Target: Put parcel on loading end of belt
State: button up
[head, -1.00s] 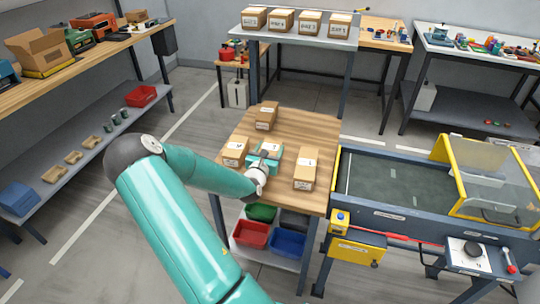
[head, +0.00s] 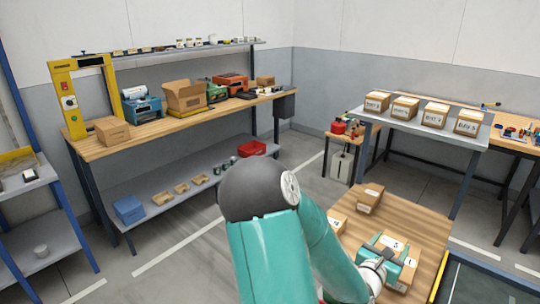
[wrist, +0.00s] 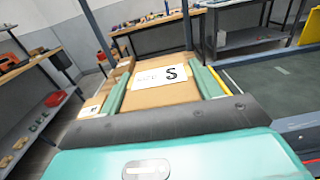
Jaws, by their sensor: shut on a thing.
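My gripper (head: 388,255) is over the small wooden table, its teal fingers shut on a brown cardboard parcel (wrist: 165,94). The parcel's white label with a black "S" faces up between the fingers in the wrist view. Part of the held parcel shows in the head view (head: 402,242); I cannot tell whether it is clear of the tabletop. Other parcels stand close by: one at the back (head: 369,197), one to the left (head: 337,223) and one to the right, partly hidden. The dark belt (head: 475,286) shows only partly at the lower right; it also shows in the wrist view (wrist: 268,82).
The wooden table (head: 425,220) stands left of the belt, with bare wood at its back right. A grey table (head: 405,123) with several boxes stands behind. A long workbench (head: 160,127) with a lower shelf runs along the left wall.

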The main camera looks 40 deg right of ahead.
jog(key=w+a+f+n+t+y, duration=0.4)
jog(key=w+a, duration=0.4)
jog(key=w, duration=0.6)
jog(key=w+a+f+n+t+y, duration=0.3)
jog(key=w+a+t, duration=0.45)
jog(key=w, duration=0.65)
jog(key=w+a+f+n+t+y, duration=0.1)
jog(key=w+a+f+n+y, duration=0.2)
jog(key=a, duration=0.8)
jog(key=w+a+f+n+t+y, duration=0.1)
jog(key=w+a+f+n+y, duration=0.2)
jog(key=a+f, duration=0.3)
jog(key=w+a+f+n+t+y, duration=0.2)
jog(key=w+a+f+n+y, duration=0.1)
jog(key=a, duration=1.2)
jog(key=shift+w+a+f+y, duration=0.15)
jog(key=shift+a+f+y, duration=0.15)
jog(key=shift+f+y, duration=0.5)
jog(key=shift+r, duration=0.15)
